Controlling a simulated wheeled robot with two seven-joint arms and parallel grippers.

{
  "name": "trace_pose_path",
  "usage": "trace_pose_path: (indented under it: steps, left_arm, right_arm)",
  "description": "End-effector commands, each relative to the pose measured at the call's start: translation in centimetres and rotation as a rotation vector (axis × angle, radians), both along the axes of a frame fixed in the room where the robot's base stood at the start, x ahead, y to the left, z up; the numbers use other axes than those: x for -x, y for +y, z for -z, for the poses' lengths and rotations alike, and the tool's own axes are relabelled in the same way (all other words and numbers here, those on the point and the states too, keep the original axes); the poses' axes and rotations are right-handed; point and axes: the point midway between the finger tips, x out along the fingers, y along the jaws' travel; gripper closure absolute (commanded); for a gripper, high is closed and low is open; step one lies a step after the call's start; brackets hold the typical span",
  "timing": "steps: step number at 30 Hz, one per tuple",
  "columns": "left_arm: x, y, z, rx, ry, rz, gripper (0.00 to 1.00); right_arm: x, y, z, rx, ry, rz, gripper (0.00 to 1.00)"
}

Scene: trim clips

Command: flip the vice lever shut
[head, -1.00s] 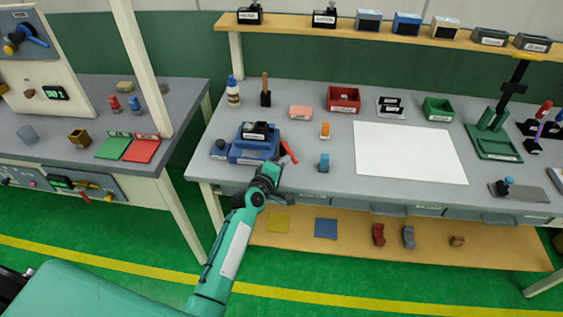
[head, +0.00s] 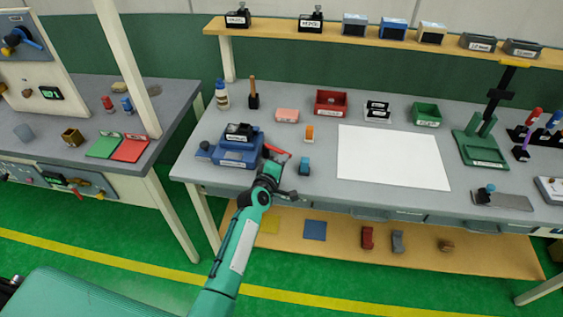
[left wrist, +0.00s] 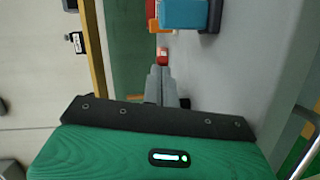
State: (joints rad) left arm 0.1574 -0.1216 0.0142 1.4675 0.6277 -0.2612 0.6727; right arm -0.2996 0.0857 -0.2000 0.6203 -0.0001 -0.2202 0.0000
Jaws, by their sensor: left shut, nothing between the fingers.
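The blue vice (head: 237,152) sits on the workbench near its front left corner, with a dark, labelled top. Its red lever (head: 278,153) shows at its right side, partly hidden by my gripper. My left gripper (head: 268,165) is just in front of the lever, to the right of the vice. I cannot tell whether it touches the lever. In the left wrist view its fingers (left wrist: 161,82) are together with nothing between them. A small red thing (left wrist: 162,55) shows beyond the fingertips; I cannot tell what it is. My right gripper is not in view.
A teal-blue block (head: 304,166) stands right of the lever, and an orange block (head: 309,133) behind it. A pink block (head: 287,115) and a red bin (head: 331,103) are farther back. A white sheet (head: 392,158) covers the middle of the bench.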

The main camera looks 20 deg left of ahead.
Motion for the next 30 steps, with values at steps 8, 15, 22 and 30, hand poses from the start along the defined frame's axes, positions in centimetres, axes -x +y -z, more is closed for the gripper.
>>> trace_pose_path:
  steps: [8,15,22,30]
  left_arm:
    - [-0.5,-0.3,0.0,0.0,0.001,0.001,1.0]
    - [-0.7,-0.5,0.0,0.0,-0.001,0.002,1.0]
    - [-0.7,-0.6,-0.1,0.002,-0.001,0.003,1.0]
    - [-0.7,-0.7,-0.3,0.002,-0.002,0.004,1.0]
  right_arm:
    - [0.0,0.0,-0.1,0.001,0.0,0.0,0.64]
    - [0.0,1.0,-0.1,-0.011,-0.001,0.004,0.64]
    - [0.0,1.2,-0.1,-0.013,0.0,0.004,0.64]
    - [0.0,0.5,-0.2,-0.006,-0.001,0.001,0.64]
